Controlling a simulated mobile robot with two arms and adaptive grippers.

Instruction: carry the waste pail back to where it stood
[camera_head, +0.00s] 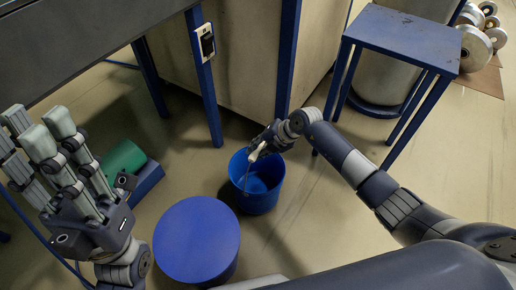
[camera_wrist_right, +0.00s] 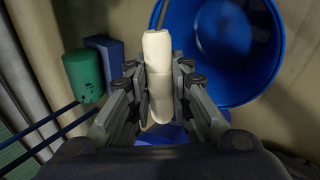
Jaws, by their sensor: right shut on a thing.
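The waste pail (camera_head: 257,190) is a blue, open-topped bucket near the middle of the head view, and it looks empty. My right gripper (camera_head: 262,149) is at its far rim, shut on the white grip of the pail's handle. In the right wrist view the white grip (camera_wrist_right: 157,75) stands between the fingers, with the open pail (camera_wrist_right: 228,92) beyond it. I cannot tell whether the pail's bottom touches the floor. My left gripper (camera_head: 50,150) is at the left of the head view, fingers spread, open and empty.
A round blue-topped drum or stool (camera_head: 197,240) stands close in front of the pail. A green roll (camera_head: 124,159) and blue box (camera_head: 147,180) lie left. A blue-legged bench (camera_head: 208,85) is behind, a small blue table (camera_head: 405,38) at back right. Floor right of the pail is clear.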

